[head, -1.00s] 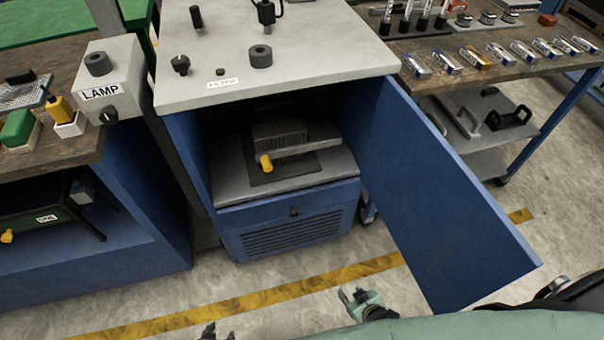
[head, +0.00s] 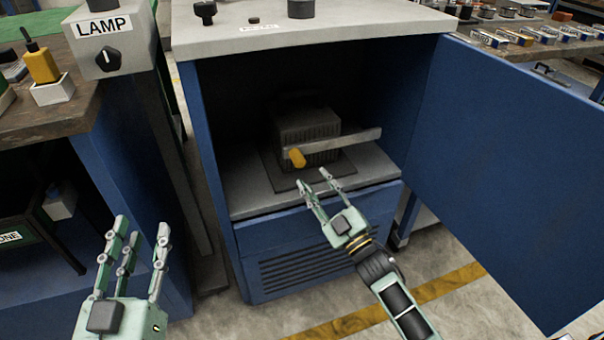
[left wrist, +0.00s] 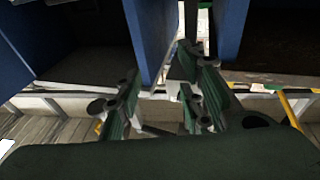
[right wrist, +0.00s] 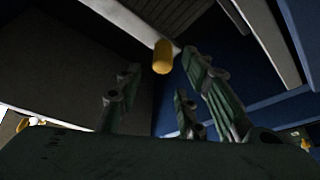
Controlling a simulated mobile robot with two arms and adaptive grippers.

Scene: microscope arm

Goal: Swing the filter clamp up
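The filter clamp is a grey bar (head: 345,143) with a yellow knob (head: 297,158) at its left end. It lies across the front of a dark ribbed filter block (head: 306,124) inside the open blue cabinet. My right gripper (head: 322,180) is open and empty, just in front of and below the yellow knob, apart from it. In the right wrist view the yellow knob (right wrist: 163,57) appears ahead, between the spread fingers (right wrist: 160,85). My left gripper (head: 137,232) is open and empty, in front of the gap between bench and cabinet.
The cabinet door (head: 510,150) stands open on the right. The cabinet's grey top (head: 350,30) overhangs the opening. A bench with a LAMP box (head: 108,45) is at the left. The cabinet's inner floor (head: 250,190) is clear in front of the filter.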

